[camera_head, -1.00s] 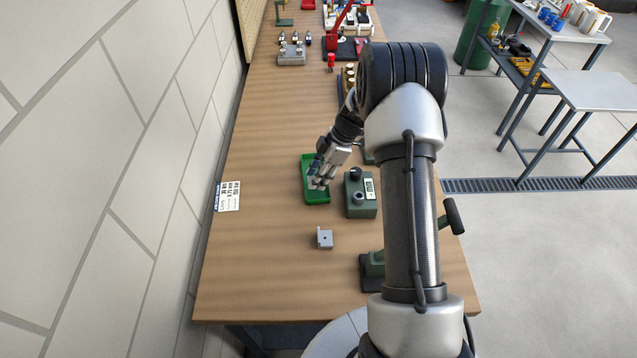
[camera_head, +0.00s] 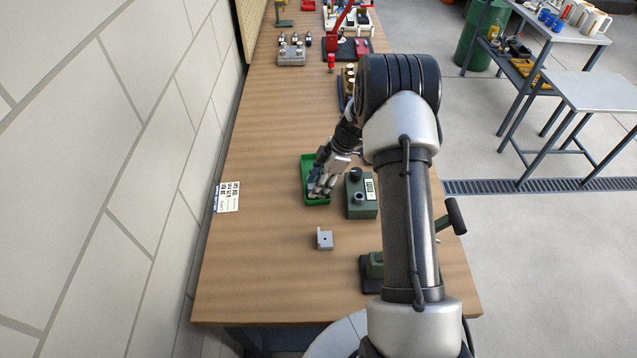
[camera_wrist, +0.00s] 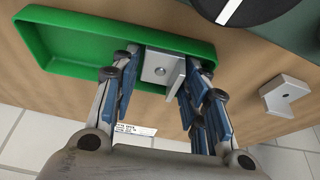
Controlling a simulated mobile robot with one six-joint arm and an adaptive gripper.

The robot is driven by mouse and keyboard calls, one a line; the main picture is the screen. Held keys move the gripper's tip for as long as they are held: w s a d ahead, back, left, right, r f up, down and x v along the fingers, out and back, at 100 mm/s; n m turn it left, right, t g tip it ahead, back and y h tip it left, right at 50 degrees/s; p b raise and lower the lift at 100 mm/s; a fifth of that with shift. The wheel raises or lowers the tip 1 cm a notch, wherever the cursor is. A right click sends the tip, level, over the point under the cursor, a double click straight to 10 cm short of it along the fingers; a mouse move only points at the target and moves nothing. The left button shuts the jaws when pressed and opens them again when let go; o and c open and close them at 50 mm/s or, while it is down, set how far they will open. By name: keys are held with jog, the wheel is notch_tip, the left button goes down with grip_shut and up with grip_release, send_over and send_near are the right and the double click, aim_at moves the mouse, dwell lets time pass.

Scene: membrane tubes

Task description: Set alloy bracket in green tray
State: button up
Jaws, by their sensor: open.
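The green tray (camera_head: 308,168) lies on the workbench and fills the upper left of the wrist view (camera_wrist: 90,34). A grey metal bracket (camera_wrist: 160,68) with an upright flange and a hole shows at the tray's near right end, between my fingers. It appears to be inside the tray. My gripper (camera_head: 322,187) is over the tray, its fingers open on both sides of this bracket in the wrist view (camera_wrist: 166,76). In the head view my fingers hide that bracket. A second, similar grey bracket (camera_head: 325,240) stands on the bench nearer the camera, also visible at right in the wrist view (camera_wrist: 285,94).
A green device with a black knob (camera_head: 361,196) stands just right of the tray. A dark-based green fixture (camera_head: 373,271) is nearer the front. A printed label card (camera_head: 227,197) lies by the left wall. The bench left of the tray is clear.

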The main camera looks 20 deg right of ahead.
jog(key=shift+r, duration=0.1)
jog(key=shift+d+r+p, duration=0.1)
jog(key=shift+r+p, duration=0.15)
jog(key=shift+p, duration=0.05)
jog(key=p+v, duration=0.2)
jog(key=v, duration=0.9)
jog(key=s+a+r+m+h, duration=0.1)
jog(key=s+a+r, duration=0.15)
jog(key=r, duration=0.25)
jog(key=s+a+r+m, duration=0.1)
jog(key=a+r+m, duration=0.15)
jog(key=r, duration=0.35)
jog(key=s+a+r+m+h, duration=0.2)
jog(key=s+a+r+m, duration=0.1)
jog(key=s+a+r, duration=0.45)
jog(key=s+a+r+m+t, duration=0.1)
jog(key=s+m, duration=0.1)
jog(key=s, duration=0.4)
jog(key=s+a+r+m+t+h, duration=0.1)
jog(key=s+r+m, duration=0.1)
jog(key=s, duration=0.5)
jog(key=s+a+r+m+t, duration=0.1)
jog(key=s+m, duration=0.3)
jog(key=s, duration=0.3)
jog(key=shift+a, duration=0.25)
jog(key=shift+r, duration=0.1)
